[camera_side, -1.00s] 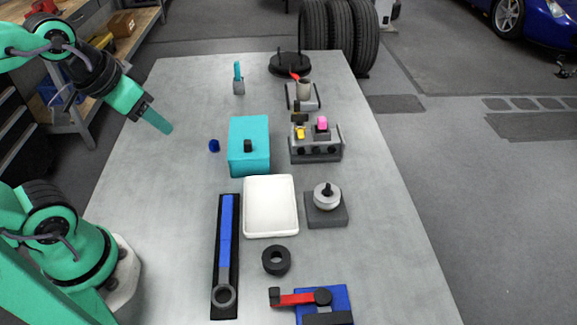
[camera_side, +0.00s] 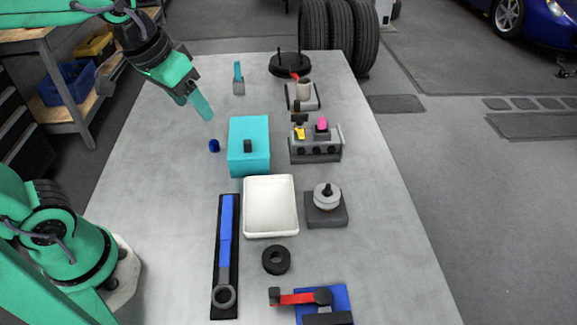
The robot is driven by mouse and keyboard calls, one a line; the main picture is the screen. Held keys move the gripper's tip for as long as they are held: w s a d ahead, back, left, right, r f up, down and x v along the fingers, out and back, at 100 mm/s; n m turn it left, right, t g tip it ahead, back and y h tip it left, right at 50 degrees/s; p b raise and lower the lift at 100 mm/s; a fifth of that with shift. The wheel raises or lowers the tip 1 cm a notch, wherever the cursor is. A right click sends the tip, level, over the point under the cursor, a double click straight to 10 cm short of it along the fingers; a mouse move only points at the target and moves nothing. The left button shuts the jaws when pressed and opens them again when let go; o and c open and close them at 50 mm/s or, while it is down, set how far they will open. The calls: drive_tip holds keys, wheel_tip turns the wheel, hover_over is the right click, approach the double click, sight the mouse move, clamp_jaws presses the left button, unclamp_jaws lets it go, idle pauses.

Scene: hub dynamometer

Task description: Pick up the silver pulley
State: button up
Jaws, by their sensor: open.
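The silver pulley (camera_side: 327,198) sits on a dark square base (camera_side: 326,217) right of the white tray, with a black post showing through its middle. My gripper (camera_side: 204,112) is up at the left, above the table near the small blue cap and the teal box. It is well apart from the pulley, farther back and to the left. The jaws are open and nothing shows between them; from this side the gap between the fingers is hard to see.
A white tray (camera_side: 270,206) lies left of the pulley. A teal box (camera_side: 249,147), a grey holder (camera_side: 316,146) with coloured pieces and a blue cap (camera_side: 214,145) stand behind. A black ring (camera_side: 276,260), a blue wrench (camera_side: 226,250) and a red-handled fixture (camera_side: 297,298) lie in front.

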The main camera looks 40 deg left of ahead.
drive_tip(key=w+d+f+g, duration=0.2)
drive_tip(key=w+d+f, duration=0.1)
drive_tip(key=w+d, duration=0.55)
drive_tip(key=g, duration=0.2)
approach(327, 195)
drive_tip(key=shift+w+r+y, duration=0.1)
drive_tip(key=shift+w+y, duration=0.2)
drive_tip(key=shift+w, duration=0.1)
drive_tip(key=shift+d, duration=0.1)
drive_tip(key=shift+f, duration=0.3)
drive_tip(key=shift+f, duration=4.25)
